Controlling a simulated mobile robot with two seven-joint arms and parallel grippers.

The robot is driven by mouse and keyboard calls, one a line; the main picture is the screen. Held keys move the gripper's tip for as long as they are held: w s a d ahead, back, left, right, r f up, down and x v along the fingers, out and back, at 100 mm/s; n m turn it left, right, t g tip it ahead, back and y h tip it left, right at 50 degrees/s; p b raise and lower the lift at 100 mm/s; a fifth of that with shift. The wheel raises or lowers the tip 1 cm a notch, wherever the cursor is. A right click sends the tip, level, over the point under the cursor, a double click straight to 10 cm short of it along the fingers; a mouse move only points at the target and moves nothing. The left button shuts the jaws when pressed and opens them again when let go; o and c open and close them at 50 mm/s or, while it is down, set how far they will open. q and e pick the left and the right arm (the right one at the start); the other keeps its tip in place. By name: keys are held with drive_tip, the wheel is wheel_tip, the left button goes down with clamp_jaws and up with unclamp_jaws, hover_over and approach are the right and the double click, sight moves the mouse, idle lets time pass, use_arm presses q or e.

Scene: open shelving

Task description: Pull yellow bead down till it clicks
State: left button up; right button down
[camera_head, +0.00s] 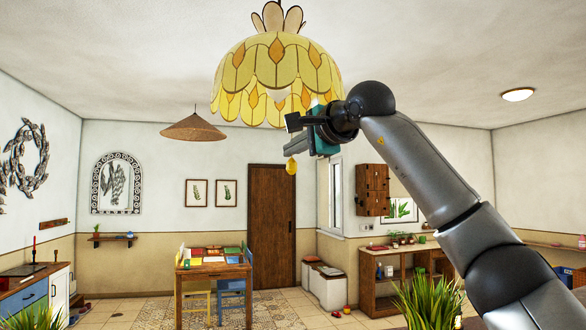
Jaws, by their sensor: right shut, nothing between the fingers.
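The yellow bead (291,166) hangs below the yellow petal-patterned lamp shade (277,75), in the upper middle of the head view. My right gripper (292,148) reaches in from the right, under the shade's lower right rim. Its fingers look shut and empty, and in the picture they lie just above the bead. I cannot tell whether they touch the bead or its cord. The cord between shade and bead is mostly hidden by the gripper. My left gripper is not in view.
A cone-shaped brown lamp (194,127) hangs further back on the left. A table (213,272) with colored items and chairs stands below, far from the gripper. Grassy plants (430,300) rise at the lower right. The air around the bead looks free.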

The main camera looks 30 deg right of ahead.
drive_tip(key=shift+f+b, duration=0.6)
drive_tip(key=shift+f, duration=0.35)
drive_tip(key=shift+r, duration=0.15)
drive_tip(key=shift+r+p, duration=1.5)
drive_tip(key=shift+p, duration=0.35)
